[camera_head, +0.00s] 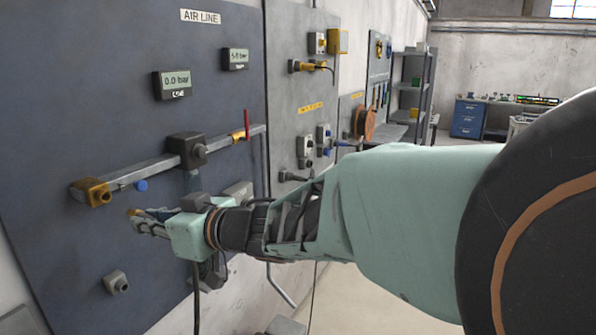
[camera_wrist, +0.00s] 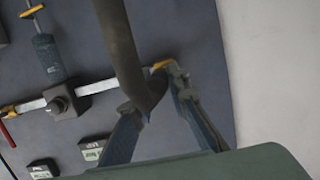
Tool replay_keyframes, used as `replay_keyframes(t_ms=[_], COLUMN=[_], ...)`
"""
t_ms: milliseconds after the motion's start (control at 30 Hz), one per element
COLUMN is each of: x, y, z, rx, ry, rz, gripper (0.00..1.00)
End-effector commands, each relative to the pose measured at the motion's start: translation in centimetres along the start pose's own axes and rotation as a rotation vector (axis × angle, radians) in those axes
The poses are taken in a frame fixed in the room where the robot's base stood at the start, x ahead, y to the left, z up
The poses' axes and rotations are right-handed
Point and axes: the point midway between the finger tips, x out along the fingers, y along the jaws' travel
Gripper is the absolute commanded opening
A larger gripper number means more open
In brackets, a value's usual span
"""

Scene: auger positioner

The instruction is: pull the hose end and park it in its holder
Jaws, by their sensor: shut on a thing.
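My gripper (camera_head: 150,222) is in front of the dark AIR LINE panel (camera_head: 120,60), below the left part of the metal rail. In the wrist view my gripper (camera_wrist: 158,98) has its two fingers on either side of a thick dark hose (camera_wrist: 122,45), shut on its end. The hose runs from the top of that view down between the fingertips. In the head view a dark hose (camera_head: 197,300) hangs down below my gripper. A small grey socket (camera_head: 117,283) sits low on the panel; I cannot tell whether it is the holder.
A rail (camera_head: 150,172) crosses the panel, with a yellow end block (camera_head: 97,193), a dark middle block (camera_head: 187,149) and a red lever (camera_head: 246,124). The pressure display (camera_head: 176,84) reads 0.0 bar. Another panel (camera_head: 290,90) with fittings stands to the right.

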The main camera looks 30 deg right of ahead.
Motion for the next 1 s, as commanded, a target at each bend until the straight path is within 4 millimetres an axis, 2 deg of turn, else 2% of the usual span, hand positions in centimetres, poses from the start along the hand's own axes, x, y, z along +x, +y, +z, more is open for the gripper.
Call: replay_keyframes(t_ms=[33,700,1000], x=[-1.0,-6.2,-7.2], y=[0.1,0.1,0.2], z=[-0.9,0.4,0.6], rx=[-0.007,-0.008,-0.008], ry=[0.017,0.017,0.017], rz=[0.008,0.009,0.009], gripper=[0.00,0.00,0.00])
